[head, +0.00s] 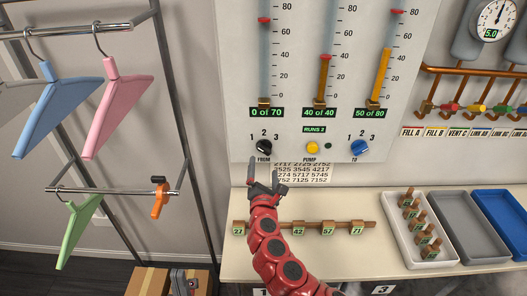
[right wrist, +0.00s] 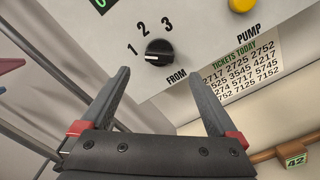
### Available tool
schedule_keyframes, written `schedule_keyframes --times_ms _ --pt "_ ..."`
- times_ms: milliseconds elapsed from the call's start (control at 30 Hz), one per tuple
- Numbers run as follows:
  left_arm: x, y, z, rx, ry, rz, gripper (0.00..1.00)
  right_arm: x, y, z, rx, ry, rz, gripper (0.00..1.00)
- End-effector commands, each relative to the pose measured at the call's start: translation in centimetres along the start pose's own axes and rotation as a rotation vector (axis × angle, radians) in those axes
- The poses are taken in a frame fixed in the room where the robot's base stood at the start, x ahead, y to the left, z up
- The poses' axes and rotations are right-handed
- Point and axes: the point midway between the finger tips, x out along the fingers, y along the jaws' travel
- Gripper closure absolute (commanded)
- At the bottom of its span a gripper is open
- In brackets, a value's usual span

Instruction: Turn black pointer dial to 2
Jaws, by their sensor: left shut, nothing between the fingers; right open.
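The black pointer dial (head: 264,147), labelled FROM, is on the grey panel below the "0 of 70" display, with 1, 2 and 3 around its top. In the right wrist view the dial (right wrist: 161,51) has a white mark on its left side, on the side of the 1. My right gripper (head: 267,172), on the red arm, is open just below the dial. In the right wrist view its fingertips (right wrist: 159,77) are spread with the dial ahead of the gap, not gripped. My left gripper (head: 189,283) is shut and empty low in the head view, far from the dial.
A yellow PUMP button (head: 312,148) and a blue TO dial (head: 360,147) are to the right on the panel. A ticket sheet (right wrist: 244,75) hangs below. A garment rail with hangers (head: 108,105) stands left. Trays (head: 446,262) and tagged blocks (head: 328,228) occupy the counter.

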Motion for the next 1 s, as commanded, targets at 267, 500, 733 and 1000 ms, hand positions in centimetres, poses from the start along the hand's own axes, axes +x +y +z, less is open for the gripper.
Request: schedule_keyframes --times_ms 267,500,733,1000 --pt "0.9 -0.1 -0.2 0.0 0.0 0.0 1.0 4.0 0.1 0.2 0.004 -0.003 -0.002 0.05" --pt "0.9 -0.1 -0.2 0.0 0.0 0.0 1.0 6.7 0.1 0.1 0.005 -0.002 0.001 0.05" --pt "0.9 -0.1 -0.1 0.0 0.0 0.0 1.0 7.8 0.0 -0.1 0.001 0.002 0.0 0.05" --pt "0.9 -0.1 -0.2 0.0 0.0 0.0 1.0 7.8 0.1 -0.1 0.001 0.003 0.002 0.05"
